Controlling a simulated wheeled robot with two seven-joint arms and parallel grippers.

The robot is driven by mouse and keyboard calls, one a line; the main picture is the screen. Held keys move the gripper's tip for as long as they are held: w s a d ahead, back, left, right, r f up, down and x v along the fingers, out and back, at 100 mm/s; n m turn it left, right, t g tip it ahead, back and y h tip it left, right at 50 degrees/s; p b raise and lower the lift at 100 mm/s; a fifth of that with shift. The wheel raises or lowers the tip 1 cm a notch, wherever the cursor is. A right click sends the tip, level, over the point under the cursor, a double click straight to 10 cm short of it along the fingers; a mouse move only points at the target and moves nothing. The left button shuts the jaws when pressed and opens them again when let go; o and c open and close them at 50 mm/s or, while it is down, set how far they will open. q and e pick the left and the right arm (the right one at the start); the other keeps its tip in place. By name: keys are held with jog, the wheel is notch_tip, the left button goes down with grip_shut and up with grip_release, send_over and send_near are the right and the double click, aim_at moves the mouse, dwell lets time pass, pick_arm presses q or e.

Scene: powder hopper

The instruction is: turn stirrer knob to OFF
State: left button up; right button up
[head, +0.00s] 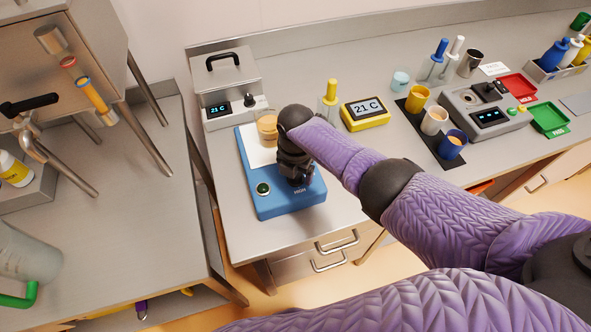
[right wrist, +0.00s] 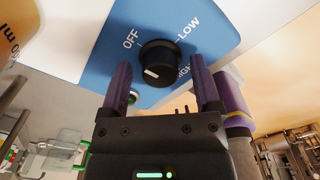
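The blue stirrer (head: 265,207) stands on the bench with a white plate (head: 257,156) on top and a beaker of tan liquid (head: 268,128) on the plate. Its black knob (right wrist: 158,62) shows in the right wrist view among the labels OFF, LOW and HIGH. A white mark on the knob lies toward its lower left in that view; I cannot tell which label it points to. My right gripper (right wrist: 160,80) is open, one finger on each side of the knob and apart from it. My left gripper is not in view.
A green button (head: 263,188) is on the stirrer's left front. A grey bath reading 21 C (head: 230,92) stands behind it. A yellow thermometer box (head: 364,111) and a dark mat with cups (head: 447,150) are to the right.

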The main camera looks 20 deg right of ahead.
notch_tip(320, 180, up, 9)
jog(key=p, duration=0.3)
jog(key=shift+r+p, duration=0.2)
jog(key=shift+p, duration=0.2)
jog(key=shift+r, duration=0.25)
